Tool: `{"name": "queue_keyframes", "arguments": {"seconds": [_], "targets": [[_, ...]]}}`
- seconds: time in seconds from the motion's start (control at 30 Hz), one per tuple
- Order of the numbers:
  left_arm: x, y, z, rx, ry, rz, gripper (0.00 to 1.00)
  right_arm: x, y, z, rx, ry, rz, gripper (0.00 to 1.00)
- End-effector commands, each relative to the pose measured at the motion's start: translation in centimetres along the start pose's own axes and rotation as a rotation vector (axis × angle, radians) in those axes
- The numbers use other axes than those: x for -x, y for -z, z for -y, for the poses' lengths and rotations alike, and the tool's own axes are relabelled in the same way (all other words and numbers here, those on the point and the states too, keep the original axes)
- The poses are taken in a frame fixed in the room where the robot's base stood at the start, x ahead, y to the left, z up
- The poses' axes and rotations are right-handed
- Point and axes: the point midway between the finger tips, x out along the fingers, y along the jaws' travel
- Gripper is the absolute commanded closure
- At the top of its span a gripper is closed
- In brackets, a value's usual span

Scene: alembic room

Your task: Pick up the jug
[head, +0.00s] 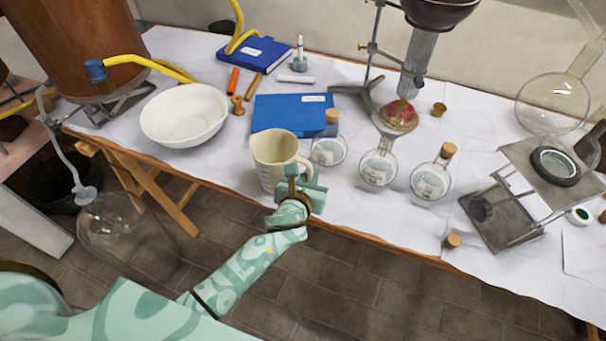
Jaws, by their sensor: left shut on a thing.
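The jug (273,155) is cream-coloured with a handle on its right side. It stands upright near the front edge of the white-covered table, in the middle of the head view. My left gripper (298,178) reaches up from the front and is shut on the jug's handle. The gripper hides part of the handle and the jug's lower right side. I cannot tell whether the jug's base touches the table. My right gripper is not in view.
A white bowl (184,115) is to the left. A metal stand (500,215) is at the right. The table's front edge is just before the jug.

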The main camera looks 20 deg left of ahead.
Motion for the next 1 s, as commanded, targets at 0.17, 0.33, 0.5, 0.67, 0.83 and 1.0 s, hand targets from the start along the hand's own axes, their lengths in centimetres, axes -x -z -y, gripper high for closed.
{"name": "queue_keyframes", "arguments": {"seconds": [0.17,0.33,0.5,0.67,0.83,1.0], "targets": [[0.4,-1.2,0.0,-0.001,0.001,0.005,1.0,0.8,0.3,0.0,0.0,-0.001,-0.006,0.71],[1.1,-2.9,0.0,-0.002,0.001,0.008,1.0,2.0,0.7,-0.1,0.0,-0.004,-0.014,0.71],[2.9,-4.1,0.3,0.0,0.001,0.006,1.0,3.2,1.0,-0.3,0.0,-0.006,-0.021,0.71],[5.2,-5.3,0.8,0.0,0.0,0.005,1.0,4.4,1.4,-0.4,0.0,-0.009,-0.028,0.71],[7.7,-6.6,1.3,-0.001,0.001,0.005,1.0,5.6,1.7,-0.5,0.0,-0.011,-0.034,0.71],[10.2,-6.7,1.9,0.0,0.001,0.002,1.0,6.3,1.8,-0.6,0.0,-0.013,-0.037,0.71]]}}
